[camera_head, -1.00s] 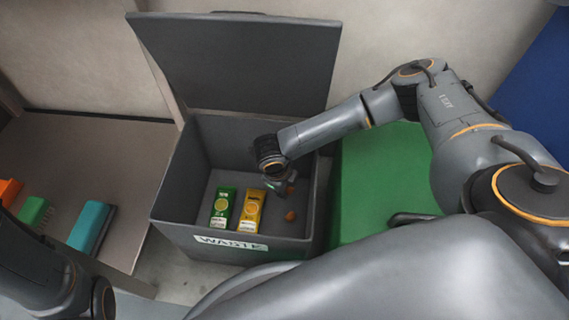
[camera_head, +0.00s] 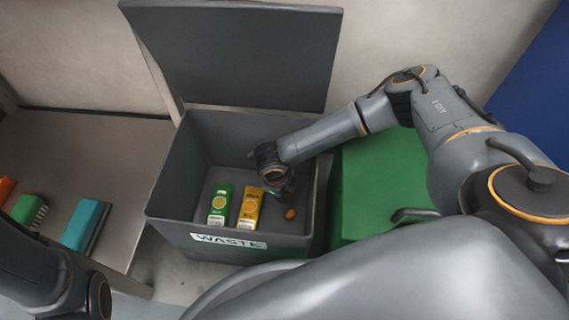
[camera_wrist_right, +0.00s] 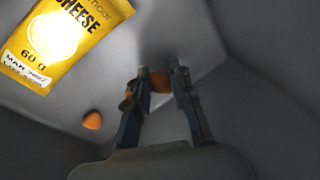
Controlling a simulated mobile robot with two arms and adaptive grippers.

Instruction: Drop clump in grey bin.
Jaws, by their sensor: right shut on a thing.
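The grey bin (camera_head: 165,206) marked WASTE stands open in the middle of the head view, its lid tipped back. My right gripper (camera_head: 284,192) reaches down inside the bin, above its floor. In the wrist view the right gripper (camera_wrist_right: 160,80) is shut on a small orange-brown clump (camera_wrist_right: 160,84) between its fingertips. The head view does not show this held clump clearly. A second orange-brown clump (camera_head: 290,214) lies on the bin floor; it also shows in the wrist view (camera_wrist_right: 92,121). Part of my left arm shows at the lower left, but its gripper jaws do not.
A green packet (camera_head: 221,204) and a yellow cheese packet (camera_head: 249,208) lie in the bin. A green box (camera_head: 385,175) stands to its right. At left, a table (camera_head: 120,165) holds a green brush (camera_head: 29,211) and a teal one (camera_head: 84,226). The raised lid (camera_head: 240,55) is behind.

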